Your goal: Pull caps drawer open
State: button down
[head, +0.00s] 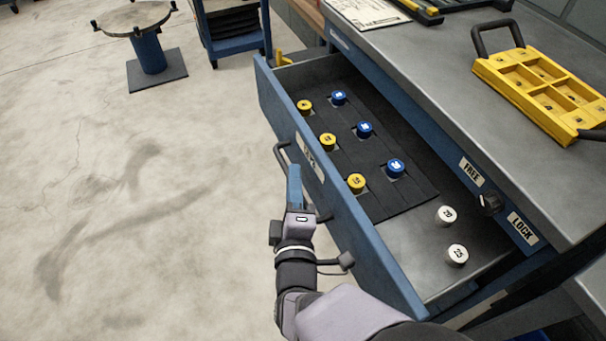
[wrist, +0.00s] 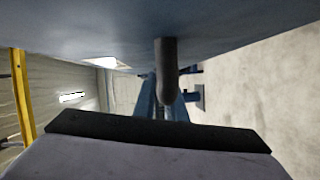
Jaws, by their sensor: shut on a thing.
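The blue caps drawer (head: 358,235) stands pulled out of the bench in the head view, with its inside showing. It holds a dark insert with yellow caps (head: 327,140) and blue caps (head: 364,129), and two pale caps marked 29 (head: 446,214) and 25 (head: 457,254) on the bare floor of the drawer. My gripper (head: 294,180) is at the drawer's front, shut on its dark bar handle (head: 281,152). The handle also shows in the wrist view (wrist: 166,75), below the drawer front. The exact grip is partly hidden by the gripper.
The bench top (head: 430,70) carries a yellow tray (head: 545,85) with a dark handle. A dark knob (head: 489,203) sits between FREE and LOCK labels, its pointer unclear. A round stool (head: 148,50) and a blue cart (head: 235,40) stand at the back. Floor left of the drawer is clear.

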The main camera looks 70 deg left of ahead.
jog(key=c, duration=1.8)
grip_release()
jog(key=shift+d, duration=0.15)
